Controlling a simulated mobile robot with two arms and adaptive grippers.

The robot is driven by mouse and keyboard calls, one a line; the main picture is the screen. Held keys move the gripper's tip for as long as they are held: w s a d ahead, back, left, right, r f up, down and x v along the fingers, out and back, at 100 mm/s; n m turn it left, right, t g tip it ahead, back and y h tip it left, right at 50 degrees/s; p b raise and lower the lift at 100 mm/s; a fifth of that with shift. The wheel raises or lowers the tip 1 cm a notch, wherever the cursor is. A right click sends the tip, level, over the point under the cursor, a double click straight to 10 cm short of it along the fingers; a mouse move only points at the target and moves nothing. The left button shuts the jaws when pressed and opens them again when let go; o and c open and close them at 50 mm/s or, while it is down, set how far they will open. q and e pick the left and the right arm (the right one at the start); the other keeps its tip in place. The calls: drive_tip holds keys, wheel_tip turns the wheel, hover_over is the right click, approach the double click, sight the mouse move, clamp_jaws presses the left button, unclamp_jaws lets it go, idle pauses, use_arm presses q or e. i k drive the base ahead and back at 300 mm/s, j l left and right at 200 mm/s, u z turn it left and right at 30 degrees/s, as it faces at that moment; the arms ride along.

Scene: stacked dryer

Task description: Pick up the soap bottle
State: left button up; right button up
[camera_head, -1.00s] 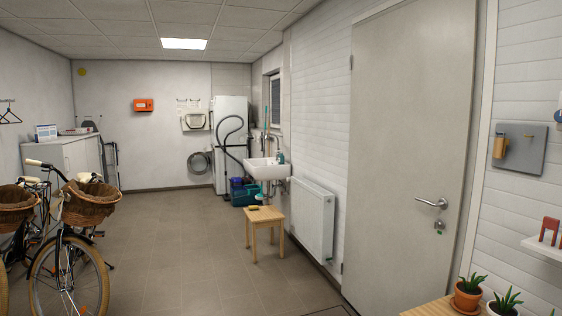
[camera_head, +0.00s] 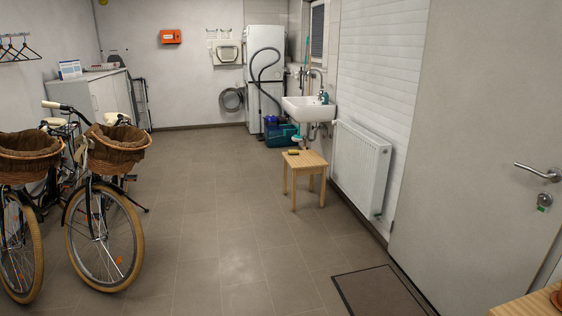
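A small teal-green bottle (camera_head: 323,97), which looks like the soap bottle, stands at the right end of the white sink (camera_head: 307,110) on the right wall. It is small and far off, so its details are unclear. Neither of my grippers shows in the head view.
A wooden stool (camera_head: 304,175) with a small yellow-green item (camera_head: 293,152) stands before the sink. A radiator (camera_head: 359,168) and a door (camera_head: 481,150) line the right side. Bicycles (camera_head: 103,225) stand at left. A floor mat (camera_head: 381,292) lies front right. The middle floor is clear.

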sight(325, 97)
drive_tip(key=i+l+u, duration=0.1)
drive_tip(key=i+u, duration=0.25)
drive_tip(key=i, duration=1.8)
drive_tip(key=i+z, duration=0.15)
drive_tip(key=i, duration=0.4)
drive_tip(key=i+z, duration=0.15)
drive_tip(key=i, duration=0.4)
drive_tip(key=i+j+z, duration=0.15)
drive_tip(key=i, duration=0.35)
drive_tip(key=i+j+z, duration=0.15)
drive_tip(key=i, duration=0.4)
